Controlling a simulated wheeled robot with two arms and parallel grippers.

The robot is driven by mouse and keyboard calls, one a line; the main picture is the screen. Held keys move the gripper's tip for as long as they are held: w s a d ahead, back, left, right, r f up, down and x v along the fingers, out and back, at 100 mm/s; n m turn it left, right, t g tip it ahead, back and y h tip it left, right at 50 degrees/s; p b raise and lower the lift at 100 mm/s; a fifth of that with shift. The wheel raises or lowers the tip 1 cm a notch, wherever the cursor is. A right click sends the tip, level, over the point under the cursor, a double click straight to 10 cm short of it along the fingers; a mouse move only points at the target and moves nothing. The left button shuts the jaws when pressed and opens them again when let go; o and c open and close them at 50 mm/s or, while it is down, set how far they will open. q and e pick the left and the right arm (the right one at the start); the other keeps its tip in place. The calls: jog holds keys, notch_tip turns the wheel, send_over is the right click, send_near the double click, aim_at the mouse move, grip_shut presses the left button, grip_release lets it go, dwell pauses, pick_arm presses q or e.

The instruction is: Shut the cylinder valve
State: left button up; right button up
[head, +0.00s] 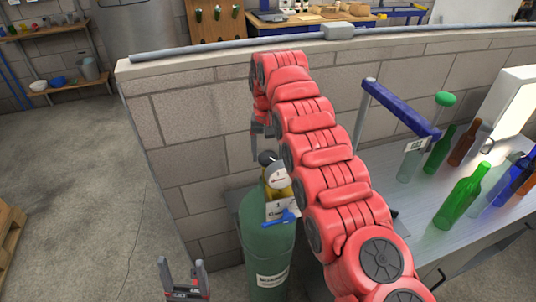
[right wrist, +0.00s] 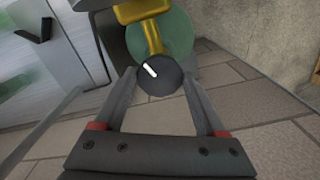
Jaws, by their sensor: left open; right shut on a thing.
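The green gas cylinder (head: 268,245) stands upright against the block wall, with a brass valve (head: 280,192) on top. The valve's round black knob (head: 267,157) has a white mark on its face in the right wrist view (right wrist: 160,76). My right gripper (head: 262,135) reaches down over the wall side and is shut on the knob; in the right wrist view its fingers (right wrist: 160,82) lie on either side of it. My arm hides part of the gripper in the head view. My left gripper (head: 182,268) is open and empty, low left of the cylinder.
A pressure gauge (head: 278,177), a numbered tag (head: 281,209) and a blue handle (head: 283,218) sit at the cylinder's top. A grey bench (head: 405,205) with several bottles stands to the right. The floor to the left is clear; a wooden pallet (head: 8,232) is at the left edge.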

aim_at(268, 156)
jog(key=m, duration=0.4)
jog(key=shift+r+m, duration=0.1)
jog(key=shift+m, duration=0.2)
jog(key=shift+w, duration=0.1)
dwell(0.4)
jog(key=o, duration=1.3)
notch_tip(268, 156, up, 17)
jog(key=p, duration=1.7)
jog(key=shift+r, duration=0.2)
jog(key=shift+f, duration=0.15)
